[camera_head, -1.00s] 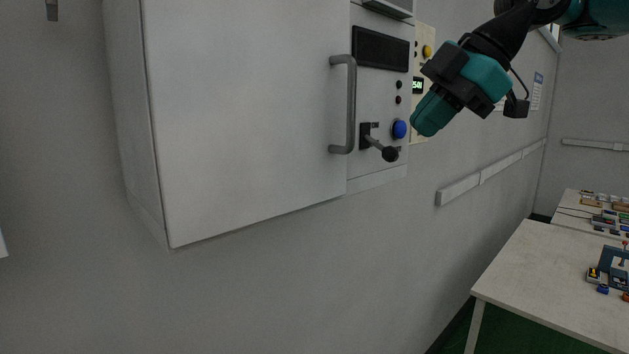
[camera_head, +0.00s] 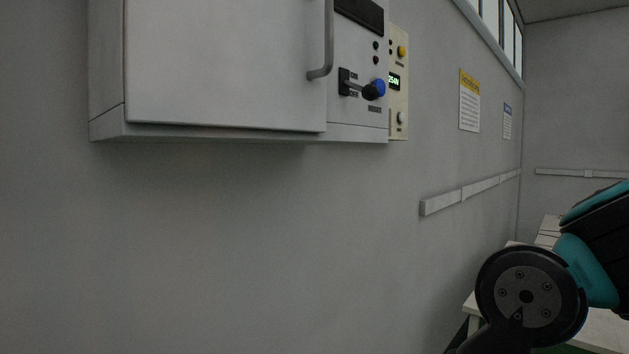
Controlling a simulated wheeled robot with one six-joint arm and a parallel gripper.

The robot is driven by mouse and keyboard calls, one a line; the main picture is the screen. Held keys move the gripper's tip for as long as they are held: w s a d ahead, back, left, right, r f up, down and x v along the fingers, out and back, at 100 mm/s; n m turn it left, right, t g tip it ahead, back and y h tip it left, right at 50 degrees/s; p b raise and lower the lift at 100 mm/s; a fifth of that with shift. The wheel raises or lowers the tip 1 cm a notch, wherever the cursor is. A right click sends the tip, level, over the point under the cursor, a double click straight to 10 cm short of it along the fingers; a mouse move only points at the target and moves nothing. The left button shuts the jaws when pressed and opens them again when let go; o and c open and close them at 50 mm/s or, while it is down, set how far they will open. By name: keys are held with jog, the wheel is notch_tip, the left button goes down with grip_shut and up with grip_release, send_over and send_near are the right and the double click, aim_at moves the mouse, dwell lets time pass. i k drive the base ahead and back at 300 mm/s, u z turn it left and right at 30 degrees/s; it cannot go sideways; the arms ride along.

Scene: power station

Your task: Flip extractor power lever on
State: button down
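The lever (camera_head: 372,92) is on the grey control panel at the top of the head view. It has a black base plate and a thin rod ending in a round black knob, which sticks out to the right and slightly down. The knob overlaps a blue button (camera_head: 380,85) behind it. My arm shows at the lower right, well apart from the lever, with teal and black links and a round bolted joint. My gripper's fingers are not in view.
A white cabinet door (camera_head: 225,65) with a grey vertical handle (camera_head: 328,40) is left of the lever. A rail (camera_head: 470,190) runs along the wall. The wall below the cabinet is clear.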

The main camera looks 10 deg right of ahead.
aim_at(371, 92)
jog(key=k, duration=1.2)
jog(key=u, duration=0.05)
jog(key=i, duration=0.8)
jog(key=u, duration=0.45)
